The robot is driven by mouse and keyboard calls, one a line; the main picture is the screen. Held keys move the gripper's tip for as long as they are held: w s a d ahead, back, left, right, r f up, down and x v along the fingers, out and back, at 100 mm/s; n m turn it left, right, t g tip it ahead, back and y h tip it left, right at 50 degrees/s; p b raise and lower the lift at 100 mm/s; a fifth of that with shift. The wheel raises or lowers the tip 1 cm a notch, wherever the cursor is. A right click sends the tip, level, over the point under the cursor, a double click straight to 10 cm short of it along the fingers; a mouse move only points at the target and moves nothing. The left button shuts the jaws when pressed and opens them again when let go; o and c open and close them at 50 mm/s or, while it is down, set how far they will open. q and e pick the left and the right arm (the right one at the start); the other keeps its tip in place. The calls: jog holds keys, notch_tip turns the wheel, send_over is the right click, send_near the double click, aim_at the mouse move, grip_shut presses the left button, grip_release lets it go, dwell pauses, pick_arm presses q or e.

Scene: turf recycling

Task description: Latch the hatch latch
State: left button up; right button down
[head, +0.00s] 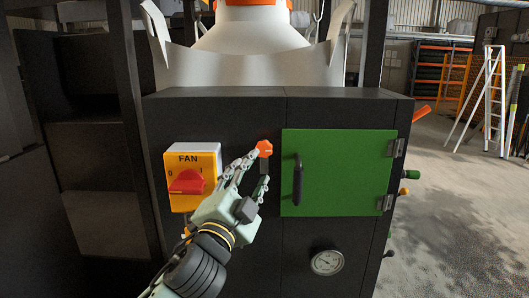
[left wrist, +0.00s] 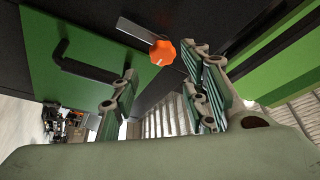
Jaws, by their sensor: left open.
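The green hatch (head: 345,180) on the dark cabinet looks closed, with a black vertical handle (head: 298,180) near its left edge. The latch has an orange knob (head: 264,149) just left of the hatch; it also shows in the left wrist view (left wrist: 162,53). A grey latch bar (left wrist: 137,30) runs from the knob alongside the hatch edge, not visibly across it. My left gripper (head: 256,172) is open at the knob, its fingers partly hiding the bar in the head view. In the left wrist view the knob lies ahead of the gap between the fingers, apart from them. My right gripper is not in view.
A yellow fan switch box (head: 193,160) with a red knob is left of my gripper. A round gauge (head: 327,262) sits below the hatch. Two hinges are on the hatch's right edge. A ladder (head: 486,98) stands on open floor at the right.

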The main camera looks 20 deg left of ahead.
aim_at(264, 155)
pick_arm(q)
jog(key=p+x, duration=0.3)
jog(key=x, duration=0.3)
jog(key=shift+w, duration=0.75)
jog(key=shift+f, duration=0.1)
jog(key=c, duration=0.9)
grip_shut()
jog(key=shift+f, duration=0.1)
